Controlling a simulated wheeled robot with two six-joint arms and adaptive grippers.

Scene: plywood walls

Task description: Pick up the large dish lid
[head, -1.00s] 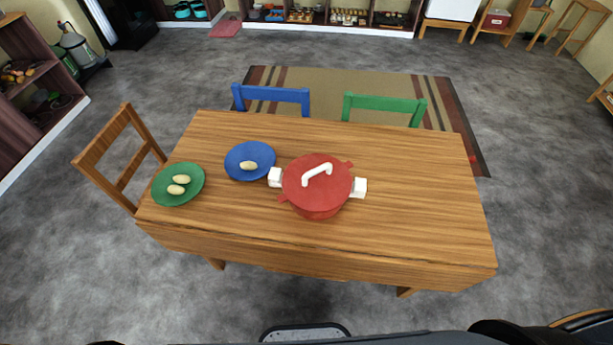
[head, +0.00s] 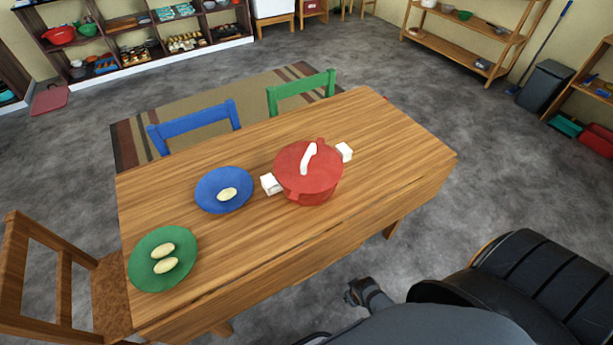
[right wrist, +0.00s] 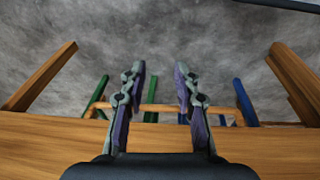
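The large dish lid (head: 296,160) is red and round with a white bar handle (head: 308,158). It sits on a red pot (head: 316,193) with white side grips, on the wooden table (head: 375,130). My right gripper (head: 353,292) appears small and dark beyond the table's near edge, well apart from the lid. In the right wrist view its two fingers (right wrist: 160,78) stand apart with nothing between them. That view shows the table's wood and chair legs, but no lid. My left gripper is not in view.
A blue plate (head: 209,199) with one pale oval item and a green plate (head: 144,275) with two lie left of the pot. Blue (head: 195,123), green (head: 300,90) and wooden (head: 62,290) chairs stand around the table. The table's right end is clear.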

